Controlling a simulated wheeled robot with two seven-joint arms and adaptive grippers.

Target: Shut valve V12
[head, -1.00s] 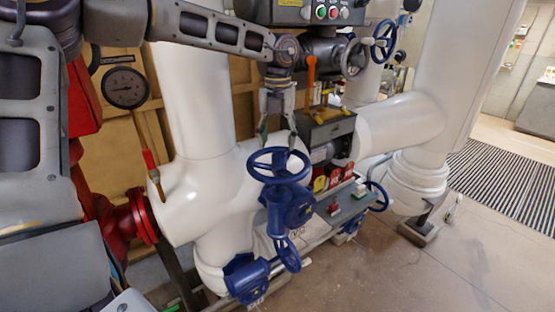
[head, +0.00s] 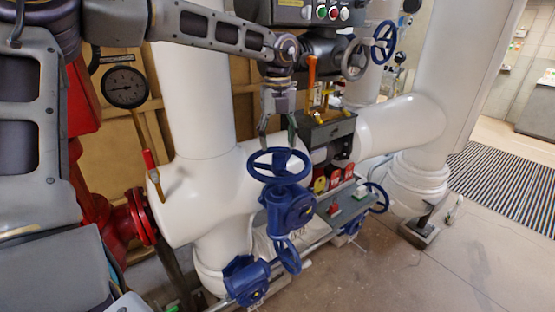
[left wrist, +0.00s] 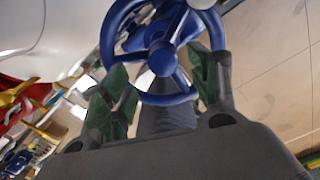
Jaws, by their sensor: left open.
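A blue handwheel (head: 279,151) lies level on top of a blue valve body (head: 290,208) in front of the white pipe. No V12 label is legible. My left gripper (head: 278,140) points down just above this wheel, its fingers apart and nothing held between them. In the left wrist view the blue wheel's rim, spokes and hub (left wrist: 160,58) show beyond the green-padded fingers (left wrist: 165,88). I cannot tell whether the fingertips touch the rim. My right gripper is not in view.
Other handwheels are a lower blue one (head: 287,256), a blue one at right (head: 376,197), and blue (head: 386,41) and grey (head: 354,59) ones above. A grey tray (head: 352,205) and orange lever (head: 311,72) stand close by. The floor at right (head: 470,250) is clear.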

